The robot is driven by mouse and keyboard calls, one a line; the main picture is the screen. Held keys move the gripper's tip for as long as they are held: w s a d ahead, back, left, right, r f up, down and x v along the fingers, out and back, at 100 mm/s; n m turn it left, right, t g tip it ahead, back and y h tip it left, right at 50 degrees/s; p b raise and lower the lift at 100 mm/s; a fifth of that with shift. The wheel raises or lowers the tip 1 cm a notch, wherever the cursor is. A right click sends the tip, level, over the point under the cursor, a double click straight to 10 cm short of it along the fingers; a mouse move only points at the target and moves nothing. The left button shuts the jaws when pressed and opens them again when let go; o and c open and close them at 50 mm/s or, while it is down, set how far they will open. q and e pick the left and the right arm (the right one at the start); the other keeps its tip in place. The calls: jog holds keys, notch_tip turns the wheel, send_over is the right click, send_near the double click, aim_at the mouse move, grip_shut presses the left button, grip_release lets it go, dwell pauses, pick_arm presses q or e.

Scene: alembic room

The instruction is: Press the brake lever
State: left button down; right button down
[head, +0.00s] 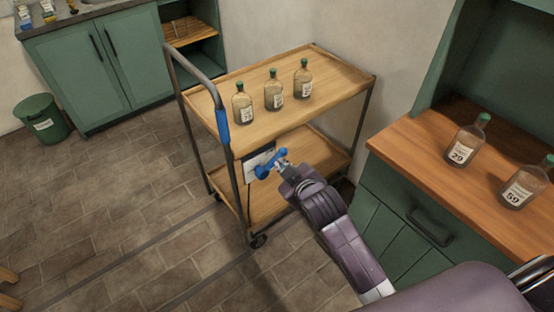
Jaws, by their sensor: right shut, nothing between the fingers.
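The wooden trolley (262,129) stands against the wall with a grey metal frame. A blue lever (265,170), which looks like the brake lever, sits by a pale plate (258,157) at its near end, below the top shelf. My right gripper (282,164) is shut and empty, with its tip at the right side of the blue lever. I cannot tell whether they touch. The gripper hides part of the lower shelf. My left gripper is out of view.
Three stoppered bottles (273,96) stand on the trolley's top shelf. A push handle (196,74) with a blue grip (223,126) rises at its left. A wooden-topped green cabinet (455,150) with two bottles is at right. A green bin (43,118) stands far left. The left floor is mostly clear.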

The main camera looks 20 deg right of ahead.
send_over(276, 159)
jog(key=s+a, duration=0.2)
jog(key=s, duration=0.2)
notch_tip(276, 159, down, 4)
jog(key=f, duration=0.1)
jog(key=w+d+f, duration=0.1)
jog(key=shift+w+f+b, duration=0.2)
jog(key=shift+f+b, duration=0.1)
jog(key=shift+f, duration=0.1)
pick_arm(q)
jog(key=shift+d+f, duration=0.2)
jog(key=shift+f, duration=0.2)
pick_arm(e)
jog(key=shift+w+d+f, duration=0.15)
jog(key=shift+d+f, duration=0.1)
jog(key=shift+f, duration=0.2)
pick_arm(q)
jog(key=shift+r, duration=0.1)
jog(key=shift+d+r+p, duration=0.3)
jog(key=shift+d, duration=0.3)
pick_arm(e)
jog(key=shift+w+d+f+m, duration=0.1)
jog(key=shift+d+f+m, duration=0.05)
jog(key=shift+d+m, duration=0.15)
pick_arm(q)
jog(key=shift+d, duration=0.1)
pick_arm(e)
jog(key=shift+y, duration=0.3)
